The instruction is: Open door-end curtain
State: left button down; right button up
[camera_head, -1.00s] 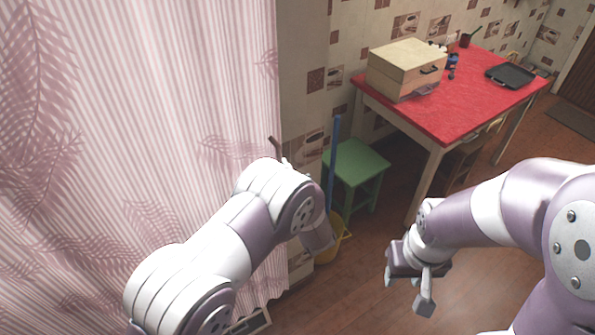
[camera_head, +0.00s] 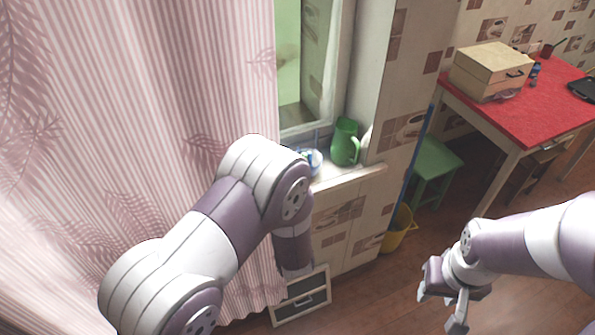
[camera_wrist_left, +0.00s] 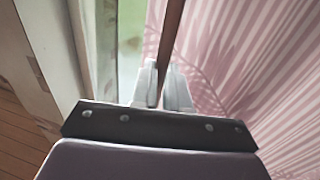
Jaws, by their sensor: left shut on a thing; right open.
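The pink striped curtain (camera_head: 130,100) with fern prints hangs across the left of the head view, its right edge beside an uncovered strip of window (camera_head: 298,75). My left arm reaches in front of it; its gripper is hidden in the head view. In the left wrist view my left gripper (camera_wrist_left: 163,88) is shut on a thin brown rod (camera_wrist_left: 171,35). The curtain (camera_wrist_left: 250,65) hangs to the right of the rod there, and a strip of window (camera_wrist_left: 130,45) shows to the left. My right gripper (camera_head: 452,300) is open and empty above the floor.
A green jug (camera_head: 345,142) stands on the window sill (camera_head: 345,176). A red table (camera_head: 525,110) with a wooden box (camera_head: 490,68), a green stool (camera_head: 436,165) and a yellow bucket (camera_head: 398,228) stand to the right.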

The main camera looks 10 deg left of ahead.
pick_arm(q)
jog(key=s+a, duration=0.4)
jog(key=a, duration=0.1)
jog(key=shift+a, duration=0.3)
jog(key=c, duration=1.1)
grip_release()
jog(key=shift+f, duration=0.1)
jog(key=shift+b+v, duration=1.75)
jog(key=shift+v, duration=4.5)
